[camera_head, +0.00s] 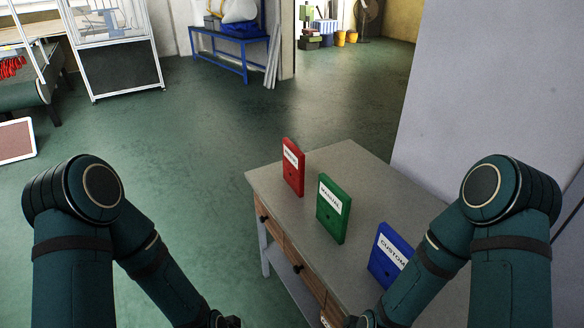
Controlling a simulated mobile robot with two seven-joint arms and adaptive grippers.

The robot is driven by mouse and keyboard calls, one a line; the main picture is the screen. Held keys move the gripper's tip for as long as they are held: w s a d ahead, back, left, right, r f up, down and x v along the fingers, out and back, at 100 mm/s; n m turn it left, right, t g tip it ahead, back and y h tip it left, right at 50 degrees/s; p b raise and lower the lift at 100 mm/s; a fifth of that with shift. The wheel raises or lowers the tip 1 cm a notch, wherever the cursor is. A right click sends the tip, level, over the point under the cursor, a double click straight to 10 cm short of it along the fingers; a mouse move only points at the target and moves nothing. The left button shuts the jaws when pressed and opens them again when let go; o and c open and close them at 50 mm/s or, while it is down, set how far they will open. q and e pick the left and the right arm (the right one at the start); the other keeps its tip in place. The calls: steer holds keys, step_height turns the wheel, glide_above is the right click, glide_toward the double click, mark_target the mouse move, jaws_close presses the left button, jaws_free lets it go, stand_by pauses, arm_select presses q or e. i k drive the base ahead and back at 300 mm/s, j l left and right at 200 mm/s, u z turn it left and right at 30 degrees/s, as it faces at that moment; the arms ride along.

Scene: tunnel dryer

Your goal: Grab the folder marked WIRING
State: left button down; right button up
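Three upright folders stand in a row on a grey-topped table. The red folder (293,168) is farthest back, and its white label is too small to read for certain. The green folder (332,210) in the middle reads MANUAL. The blue folder (388,256) is nearest, and its label starts with CUSTOM; my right forearm hides its right part. I cannot make out WIRING on any label. My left gripper (226,321) and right gripper (366,321) show only as dark bits at the bottom edge, left of and over the table's front; their fingers are cut off.
The table (345,160) has wooden drawers with dark knobs on its left side. A plain grey wall or panel (490,90) rises close behind its right side. The green floor to the left is open. A blue bench (232,52) stands far back.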

mark_target(293, 159)
steer(key=i+j, duration=2.3)
steer(key=i+j+z, duration=0.1)
steer(key=z, duration=0.25)
steer(key=i+j+z, duration=0.1)
steer(key=j+z, duration=0.35)
steer(key=z, duration=0.25)
steer(key=i, duration=0.05)
